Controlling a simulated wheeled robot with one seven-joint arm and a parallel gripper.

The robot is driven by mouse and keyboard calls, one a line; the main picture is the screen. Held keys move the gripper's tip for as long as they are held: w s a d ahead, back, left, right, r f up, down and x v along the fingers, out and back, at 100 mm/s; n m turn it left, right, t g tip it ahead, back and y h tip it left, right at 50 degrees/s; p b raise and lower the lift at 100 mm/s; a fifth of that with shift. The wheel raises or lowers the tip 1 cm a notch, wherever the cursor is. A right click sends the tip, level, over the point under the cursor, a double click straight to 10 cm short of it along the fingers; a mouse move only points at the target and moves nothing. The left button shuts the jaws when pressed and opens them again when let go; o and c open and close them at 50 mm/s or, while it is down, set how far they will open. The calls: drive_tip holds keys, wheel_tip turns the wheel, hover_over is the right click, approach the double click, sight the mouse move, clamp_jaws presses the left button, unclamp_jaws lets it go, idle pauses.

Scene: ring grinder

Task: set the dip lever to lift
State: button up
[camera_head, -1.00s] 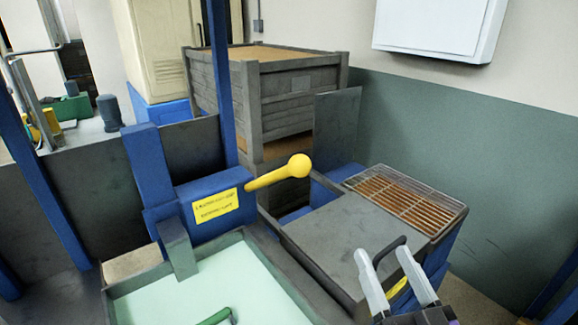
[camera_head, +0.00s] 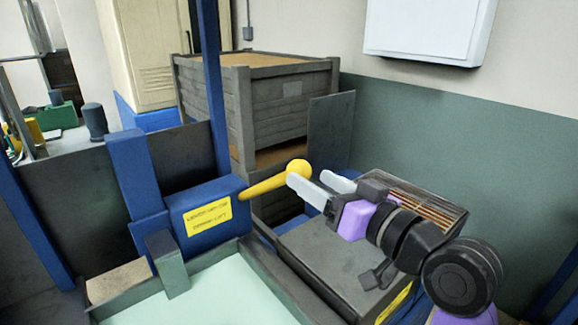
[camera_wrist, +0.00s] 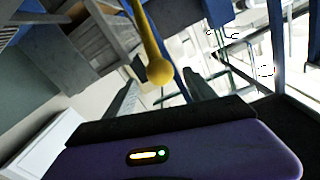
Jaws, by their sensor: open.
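The dip lever is a yellow bar with a round knob (camera_head: 298,170) at its end. It sticks out to the right and slightly upward from a blue box (camera_head: 207,212) with a yellow label (camera_head: 208,215). My gripper (camera_head: 318,184) is open, with its pale fingers pointing left, close to the knob. One finger overlaps the knob's edge in the head view; I cannot tell whether they touch. In the wrist view the knob (camera_wrist: 160,72) appears beyond and between the two dark fingertips (camera_wrist: 160,90).
A tank of pale green liquid (camera_head: 190,295) lies in front of the box. A grey crate (camera_head: 265,105) and a blue post (camera_head: 212,90) stand behind the lever.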

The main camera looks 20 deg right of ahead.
sight(290, 167)
drive_tip(key=p+x, duration=0.1)
drive_tip(key=x, duration=0.6)
drive_tip(key=shift+w+a, duration=0.1)
drive_tip(key=shift+w, duration=0.2)
drive_tip(key=shift+f, duration=0.1)
clamp_jaws()
